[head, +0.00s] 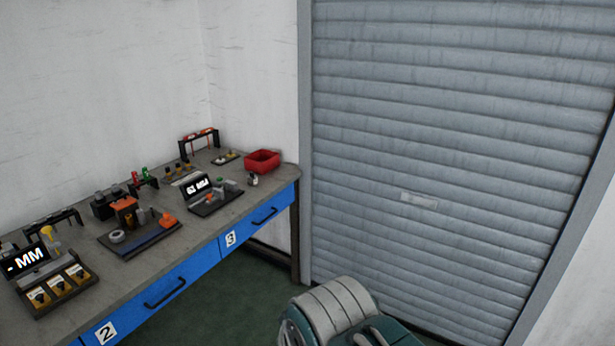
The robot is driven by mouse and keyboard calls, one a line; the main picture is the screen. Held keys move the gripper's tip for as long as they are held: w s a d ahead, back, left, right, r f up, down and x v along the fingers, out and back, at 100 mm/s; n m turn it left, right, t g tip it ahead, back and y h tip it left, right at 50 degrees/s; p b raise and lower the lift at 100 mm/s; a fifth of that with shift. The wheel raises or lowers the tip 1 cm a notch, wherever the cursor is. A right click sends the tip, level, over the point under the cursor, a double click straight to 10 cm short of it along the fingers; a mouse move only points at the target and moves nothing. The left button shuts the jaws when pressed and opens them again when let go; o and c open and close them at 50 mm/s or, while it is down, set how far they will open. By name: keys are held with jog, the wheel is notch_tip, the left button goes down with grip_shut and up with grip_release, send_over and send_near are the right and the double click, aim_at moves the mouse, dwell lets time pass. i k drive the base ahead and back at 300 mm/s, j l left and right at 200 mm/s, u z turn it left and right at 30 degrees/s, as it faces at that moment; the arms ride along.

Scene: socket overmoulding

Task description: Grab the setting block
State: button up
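I cannot tell for sure which of the small items on the workbench (150,272) is the setting block; they are small and far off. Candidates stand near two display units. The unit reading "- MM" (27,260) is at the near left, with several black-knobbed yellow pieces in a dark tray (62,307) in front of it. The other display unit (197,186) stands farther back on a dark base with small grey and green parts. My gripper is not in view; only a teal and grey part of my own body shows at the bottom, apart from the bench.
A red bin (262,161) sits at the bench's far end. A dark mat (140,236) holds a tape roll and orange-handled tools. Blue drawers numbered 2 and 3 (250,226) face the green floor. A grey roller shutter (450,150) closes the right side.

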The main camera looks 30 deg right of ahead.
aim_at(252, 179)
jog(key=z, duration=0.45)
jog(key=i+l, duration=0.15)
jog(key=i, duration=0.35)
jog(key=i+l+u, duration=0.1)
jog(key=i, duration=0.4)
jog(key=i+l, duration=0.25)
jog(key=i, duration=0.25)
jog(key=i+l, duration=0.15)
jog(key=i, duration=0.35)
jog(key=i+l+u, duration=0.1)
jog(key=i, duration=0.4)
jog(key=i+l, duration=0.35)
jog(key=i, duration=0.15)
jog(key=j+u, duration=0.05)
